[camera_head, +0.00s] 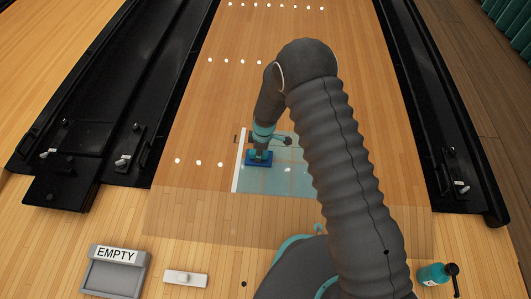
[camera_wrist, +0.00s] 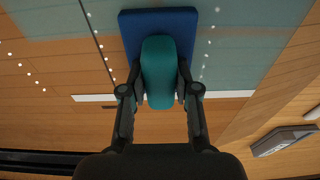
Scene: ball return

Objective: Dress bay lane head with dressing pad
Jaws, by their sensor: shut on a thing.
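My gripper (camera_wrist: 160,90) is shut on the teal handle of the blue dressing pad (camera_wrist: 222,24). In the head view the pad (camera_head: 262,159) lies flat at the left side of a pale blue-green patch (camera_head: 262,181) on the lane, close to the white line (camera_head: 238,165) at the patch's left edge. It appears to touch the lane. My gripper (camera_head: 262,146) is above it. My arm hides the patch's right part and much of the lane's right side.
Dark gutters (camera_head: 78,130) run along both sides of the lane. The lane surface (camera_head: 215,110) left of the patch is clear, with rows of white dots.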

